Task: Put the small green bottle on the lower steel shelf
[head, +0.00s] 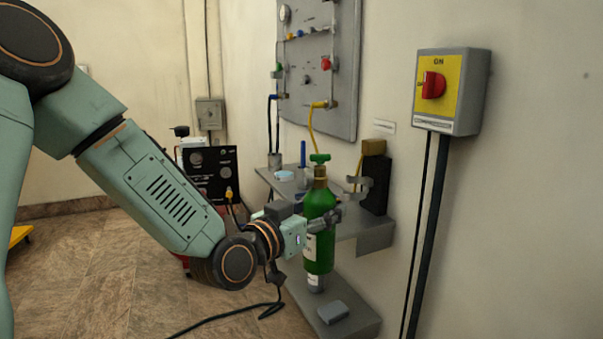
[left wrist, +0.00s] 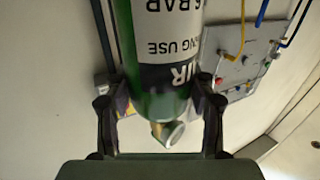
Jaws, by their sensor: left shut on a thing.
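The small green bottle (head: 319,240) has a green valve knob on top and a white label. It stands upright in front of the wall shelves. My left gripper (head: 327,218) is shut on its upper body. In the left wrist view the bottle (left wrist: 158,60) shows between the two fingers (left wrist: 160,118), its label upside down. The lower steel shelf (head: 362,320) is beneath the bottle. A short pale cylinder (head: 316,283) shows directly under the green body; I cannot tell whether it belongs to the bottle or whether it touches the shelf. My right gripper is not in view.
The upper steel shelf (head: 350,224) is behind the bottle, with a black bracket with clamps (head: 374,180) at its right. A small grey block (head: 332,312) lies on the lower shelf near its front.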

